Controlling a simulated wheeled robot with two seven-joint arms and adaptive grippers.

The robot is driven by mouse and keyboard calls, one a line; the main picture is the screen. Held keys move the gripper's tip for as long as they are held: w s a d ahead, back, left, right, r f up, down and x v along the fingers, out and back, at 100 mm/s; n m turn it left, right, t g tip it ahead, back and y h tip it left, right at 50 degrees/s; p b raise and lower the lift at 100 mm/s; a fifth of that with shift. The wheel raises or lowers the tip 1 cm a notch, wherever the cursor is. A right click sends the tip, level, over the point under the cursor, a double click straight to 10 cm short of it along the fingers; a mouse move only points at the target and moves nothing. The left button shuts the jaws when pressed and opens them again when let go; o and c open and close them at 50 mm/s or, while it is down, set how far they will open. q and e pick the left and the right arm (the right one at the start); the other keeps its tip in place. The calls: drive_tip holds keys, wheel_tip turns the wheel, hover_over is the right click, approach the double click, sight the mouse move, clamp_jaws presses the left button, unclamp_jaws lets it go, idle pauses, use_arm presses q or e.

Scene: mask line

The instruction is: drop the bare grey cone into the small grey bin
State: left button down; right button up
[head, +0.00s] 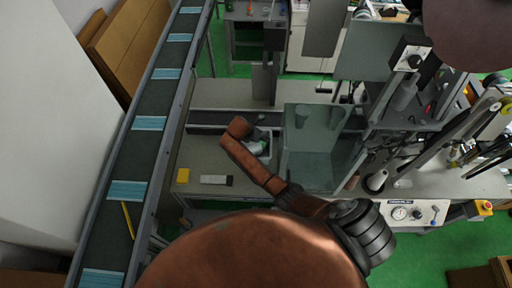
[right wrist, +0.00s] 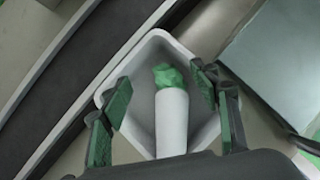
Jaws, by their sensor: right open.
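The small grey bin (right wrist: 150,52) fills the middle of the right wrist view; in the head view the bin (head: 267,152) stands on the bench, partly behind my right arm. A pale grey, tapered cone (right wrist: 171,125) is inside the bin's outline, with a crumpled green scrap (right wrist: 168,76) at its far end. My right gripper (right wrist: 163,90) is open over the bin, its green-padded fingers apart on either side of the cone and not touching it. I cannot tell whether the cone rests on the bin floor. My left gripper is not in view.
A conveyor (head: 145,122) carrying blue masks runs along the left. A clear-walled box (head: 310,165) stands right of the bin.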

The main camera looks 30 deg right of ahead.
drive_tip(key=v, duration=1.2)
drive_tip(key=shift+w, duration=0.1)
